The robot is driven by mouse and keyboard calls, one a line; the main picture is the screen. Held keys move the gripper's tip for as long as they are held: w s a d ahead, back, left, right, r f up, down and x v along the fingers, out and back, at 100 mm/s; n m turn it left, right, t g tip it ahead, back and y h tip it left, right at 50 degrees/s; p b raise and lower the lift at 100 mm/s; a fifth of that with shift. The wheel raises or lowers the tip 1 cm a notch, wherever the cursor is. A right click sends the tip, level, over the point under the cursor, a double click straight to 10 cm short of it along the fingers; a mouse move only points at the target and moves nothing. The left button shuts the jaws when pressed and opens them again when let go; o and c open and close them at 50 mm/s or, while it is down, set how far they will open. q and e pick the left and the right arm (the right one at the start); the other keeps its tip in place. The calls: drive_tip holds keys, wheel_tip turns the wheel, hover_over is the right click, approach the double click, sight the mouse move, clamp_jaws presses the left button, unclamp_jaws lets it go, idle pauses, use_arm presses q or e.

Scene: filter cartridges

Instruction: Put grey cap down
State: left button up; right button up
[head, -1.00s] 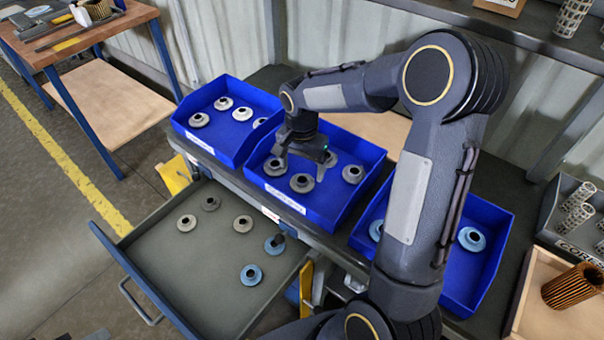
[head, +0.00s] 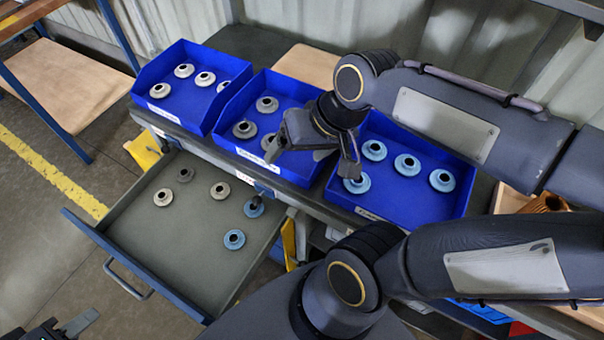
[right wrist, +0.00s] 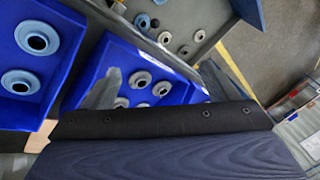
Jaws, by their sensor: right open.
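Grey caps with dark centre holes lie in the middle blue bin (head: 290,173), among them one at its back (head: 267,104) and one at its left (head: 244,129). The right wrist view shows several grey caps there, one near the middle (right wrist: 140,79). My right gripper (head: 312,165) is open and empty above the bin's right side, its fingers apart. It hides part of the bin in the head view. My left gripper (head: 62,328) shows only partly at the bottom left edge; its jaws are unclear.
The right blue bin (head: 400,207) holds several blue caps.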

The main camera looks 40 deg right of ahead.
drive_tip(key=s, duration=0.1)
drive_tip(key=s+a+f+n+t, duration=0.1)
drive_tip(key=s, duration=0.1)
drive_tip(key=s+a+n, duration=0.1)
drive_tip(key=shift+s+a+f+y, duration=0.2)
drive_tip(key=shift+f+y, duration=0.1)
drive_tip(key=shift+y, duration=0.1)
